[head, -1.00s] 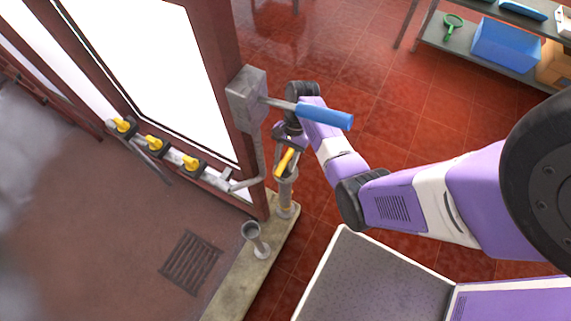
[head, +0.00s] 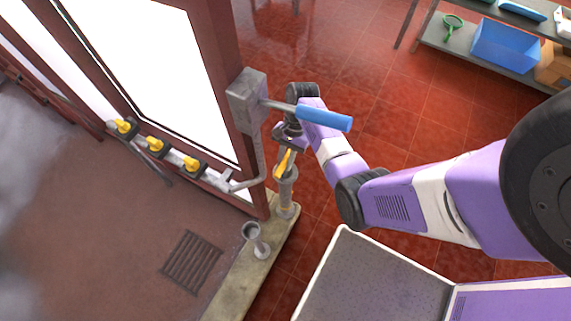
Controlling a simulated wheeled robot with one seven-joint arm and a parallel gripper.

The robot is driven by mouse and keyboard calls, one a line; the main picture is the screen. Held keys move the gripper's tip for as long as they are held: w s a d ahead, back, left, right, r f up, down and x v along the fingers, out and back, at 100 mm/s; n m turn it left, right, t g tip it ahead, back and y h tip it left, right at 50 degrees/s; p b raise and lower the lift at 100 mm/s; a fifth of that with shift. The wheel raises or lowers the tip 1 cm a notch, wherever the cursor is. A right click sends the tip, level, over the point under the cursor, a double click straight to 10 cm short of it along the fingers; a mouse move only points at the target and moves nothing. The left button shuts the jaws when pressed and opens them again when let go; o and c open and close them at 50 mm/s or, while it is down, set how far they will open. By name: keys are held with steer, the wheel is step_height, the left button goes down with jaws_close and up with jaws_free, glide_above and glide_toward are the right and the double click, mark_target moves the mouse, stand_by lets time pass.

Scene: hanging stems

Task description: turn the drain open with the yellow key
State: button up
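The yellow key (head: 284,163) is a short yellow bar, tilted, at the top of a grey upright post (head: 286,198) on the concrete kerb. My gripper (head: 287,146) is right at the upper end of the key, pointing down. Its fingers are small and dark and partly covered by my wrist, so I cannot tell whether they are closed on the key. A second, shorter grey post with a cup-like top (head: 252,232) stands nearer on the kerb. A dark slatted drain grate (head: 191,262) lies in the brown floor left of the kerb.
A grey box (head: 247,100) with a blue-handled lever (head: 324,117) juts out from the door frame close to my wrist. Several yellow knobs (head: 155,145) line the frame's lower rail. A shelf with a blue bin (head: 505,45) stands far right. Red tiled floor behind is clear.

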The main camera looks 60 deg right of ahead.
jaws_close()
steer(key=shift+r+p, duration=0.1)
steer(key=shift+p, duration=0.2)
steer(key=shift+m, duration=0.4)
steer(key=shift+m+t+p, duration=0.8)
steer(key=shift+m+p, duration=0.8)
steer(key=shift+m, duration=0.4)
steer(key=shift+p, duration=0.35)
